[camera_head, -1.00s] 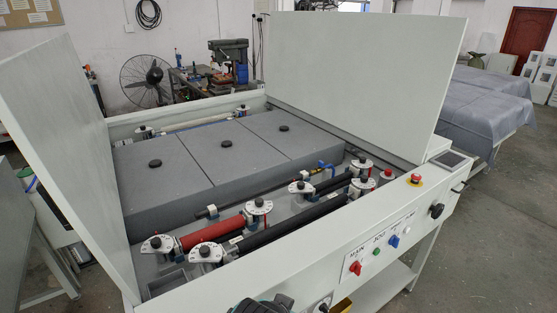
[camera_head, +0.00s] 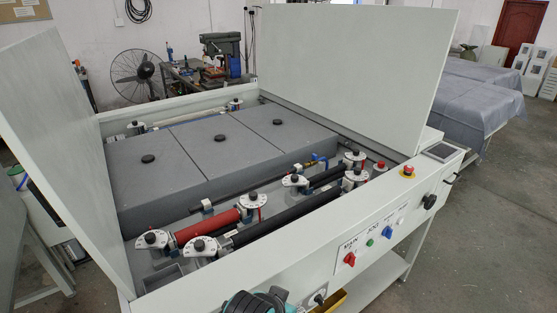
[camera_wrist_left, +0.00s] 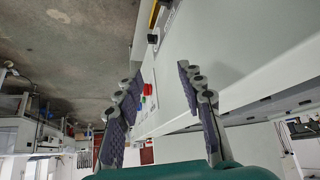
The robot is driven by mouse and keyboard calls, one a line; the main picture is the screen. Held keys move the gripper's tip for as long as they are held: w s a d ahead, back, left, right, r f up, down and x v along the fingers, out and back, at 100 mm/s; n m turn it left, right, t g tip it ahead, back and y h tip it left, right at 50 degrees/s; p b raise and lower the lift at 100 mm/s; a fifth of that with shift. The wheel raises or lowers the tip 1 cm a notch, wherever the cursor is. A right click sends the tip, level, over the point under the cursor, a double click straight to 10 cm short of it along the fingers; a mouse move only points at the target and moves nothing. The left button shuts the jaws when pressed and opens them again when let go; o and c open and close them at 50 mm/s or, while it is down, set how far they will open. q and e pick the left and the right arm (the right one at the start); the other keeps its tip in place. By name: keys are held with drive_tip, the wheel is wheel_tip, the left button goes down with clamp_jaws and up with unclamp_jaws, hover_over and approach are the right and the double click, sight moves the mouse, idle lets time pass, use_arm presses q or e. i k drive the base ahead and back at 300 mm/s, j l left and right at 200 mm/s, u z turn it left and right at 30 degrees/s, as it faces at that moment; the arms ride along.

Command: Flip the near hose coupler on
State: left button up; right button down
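A thin dark pipe with a blue lever valve (camera_head: 319,160) and brass fitting lies inside the open machine, beside the grey blocks. It may be the hose coupler, but I cannot tell for sure. My left gripper (camera_head: 268,301) shows partly at the bottom edge of the head view, in front of the machine's front panel and well apart from the valve. In the left wrist view my left gripper (camera_wrist_left: 160,76) has its two purple-padded fingers spread wide, with nothing between them. My right gripper is in neither view.
The front panel carries a red switch (camera_head: 349,259), a blue switch (camera_head: 388,232) and an emergency stop (camera_head: 408,171). Raised lids stand left (camera_head: 60,130) and behind right (camera_head: 355,70). Red (camera_head: 207,226) and black rollers (camera_head: 285,222) lie inside near the front rail.

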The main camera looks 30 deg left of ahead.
sight(314, 161)
drive_tip(key=i+l, duration=0.4)
drive_tip(key=i, duration=0.15)
drive_tip(key=i+l, duration=0.4)
drive_tip(key=i, duration=0.1)
